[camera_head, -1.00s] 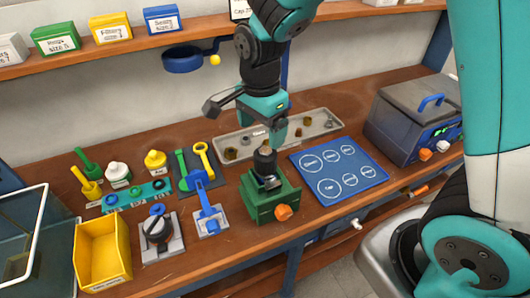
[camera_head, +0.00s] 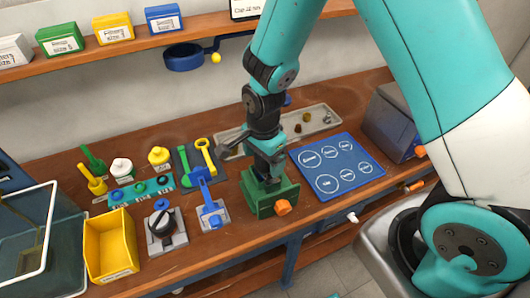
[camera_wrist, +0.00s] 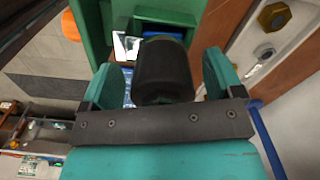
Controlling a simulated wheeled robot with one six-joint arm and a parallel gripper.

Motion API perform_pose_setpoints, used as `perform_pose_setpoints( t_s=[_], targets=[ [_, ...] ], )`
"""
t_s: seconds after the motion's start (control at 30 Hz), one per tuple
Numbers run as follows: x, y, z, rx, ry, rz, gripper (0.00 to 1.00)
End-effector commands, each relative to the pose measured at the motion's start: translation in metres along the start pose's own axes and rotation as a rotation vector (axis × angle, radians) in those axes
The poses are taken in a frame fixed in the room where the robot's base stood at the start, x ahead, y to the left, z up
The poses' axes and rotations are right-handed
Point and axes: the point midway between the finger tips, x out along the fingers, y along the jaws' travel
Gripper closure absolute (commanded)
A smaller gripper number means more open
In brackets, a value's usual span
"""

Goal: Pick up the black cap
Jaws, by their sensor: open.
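The black cap (camera_wrist: 164,72) shows in the wrist view as a dark cylinder between the two teal fingers of my gripper (camera_wrist: 163,80). The fingers stand on either side of it, with a narrow gap visible at the right; contact at the left is hard to tell. In the head view my gripper (camera_head: 267,165) is low over the green vise (camera_head: 270,195) with the orange knob, and it hides the cap there. The vise also shows behind the cap in the wrist view (camera_wrist: 90,30).
A blue mat with labelled circles (camera_head: 337,166) lies right of the vise. A grey tray (camera_head: 325,112) with small fittings is behind. A blue-handled clamp (camera_head: 208,205), black-topped fixture (camera_head: 163,228) and yellow bin (camera_head: 110,245) stand to the left. A grey machine (camera_head: 392,120) is at right.

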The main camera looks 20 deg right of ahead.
Motion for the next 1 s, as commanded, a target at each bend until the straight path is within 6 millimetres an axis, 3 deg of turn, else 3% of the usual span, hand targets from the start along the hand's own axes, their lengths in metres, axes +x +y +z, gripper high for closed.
perform_pose_setpoints(
  t_s=[0.07,0.27,0.73,0.87,1.0],
  targets=[
    [0.0,0.0,0.0,0.0,0.0,0.0,0.18],
    [0.0,0.0,0.0,0.0,0.0,0.0,0.64],
    [-0.011,-0.001,0.0,0.0,0.0,-0.003,0.64],
    [-0.029,-0.002,0.0,0.0,0.0,-0.007,0.64],
    [-0.061,-0.002,0.0,0.0,0.001,-0.011,0.64]
  ],
)
